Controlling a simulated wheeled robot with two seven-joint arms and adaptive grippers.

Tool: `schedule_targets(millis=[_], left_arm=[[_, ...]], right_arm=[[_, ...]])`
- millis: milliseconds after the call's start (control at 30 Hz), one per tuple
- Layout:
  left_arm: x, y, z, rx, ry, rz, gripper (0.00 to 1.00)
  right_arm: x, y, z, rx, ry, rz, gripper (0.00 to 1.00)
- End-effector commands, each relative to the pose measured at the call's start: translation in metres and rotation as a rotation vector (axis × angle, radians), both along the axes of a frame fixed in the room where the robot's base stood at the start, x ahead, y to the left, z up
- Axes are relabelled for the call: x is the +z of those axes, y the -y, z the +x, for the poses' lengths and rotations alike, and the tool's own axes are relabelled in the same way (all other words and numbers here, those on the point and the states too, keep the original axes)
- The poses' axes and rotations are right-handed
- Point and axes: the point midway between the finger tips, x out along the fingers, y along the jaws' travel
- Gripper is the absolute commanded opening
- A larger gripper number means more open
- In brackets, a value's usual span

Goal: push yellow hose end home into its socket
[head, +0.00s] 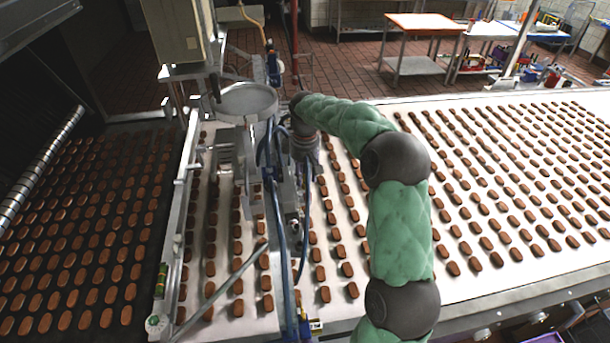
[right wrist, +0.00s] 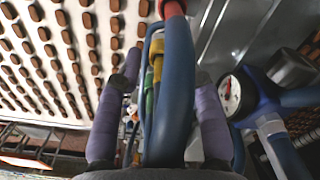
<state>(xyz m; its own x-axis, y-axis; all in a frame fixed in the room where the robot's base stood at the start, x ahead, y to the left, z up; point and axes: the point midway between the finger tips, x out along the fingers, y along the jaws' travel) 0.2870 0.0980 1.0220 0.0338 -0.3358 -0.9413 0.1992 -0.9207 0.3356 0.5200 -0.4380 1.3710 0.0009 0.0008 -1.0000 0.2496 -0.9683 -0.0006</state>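In the right wrist view, my right gripper (right wrist: 168,77) has its two purple fingers spread apart. A thick blue hose (right wrist: 176,95) runs between them, close to the camera, and hides part of the gap. A yellow piece (right wrist: 156,46), perhaps the yellow hose end, shows behind the blue hose, with a green part below it. I cannot tell whether it is in a socket. In the head view, my right arm in its green sleeve reaches to the machine's blue hoses, and its gripper is hardly visible there. My left gripper is not in view.
A round steel pan (head: 246,99) sits on the machine. A pressure gauge (right wrist: 230,94) stands right of the fingers. A red fitting (right wrist: 172,8) is at the top. The white belt (head: 375,255) carries rows of brown biscuits. A steel bar lies slantwise over the left lane.

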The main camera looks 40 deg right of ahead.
Motion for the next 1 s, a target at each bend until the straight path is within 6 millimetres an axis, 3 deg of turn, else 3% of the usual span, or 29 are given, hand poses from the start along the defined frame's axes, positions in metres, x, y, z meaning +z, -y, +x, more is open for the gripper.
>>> schedule_targets(millis=[533,733,1000], left_arm=[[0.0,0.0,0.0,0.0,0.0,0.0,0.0],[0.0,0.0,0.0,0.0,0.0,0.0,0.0],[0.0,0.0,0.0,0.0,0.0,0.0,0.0]], right_arm=[[0.095,0.0,0.001,0.0,0.003,0.0,0.38],[0.112,0.0,0.0,0.001,0.001,0.0,0.38],[0.115,0.0,0.0,0.0,0.0,0.0,0.38]])
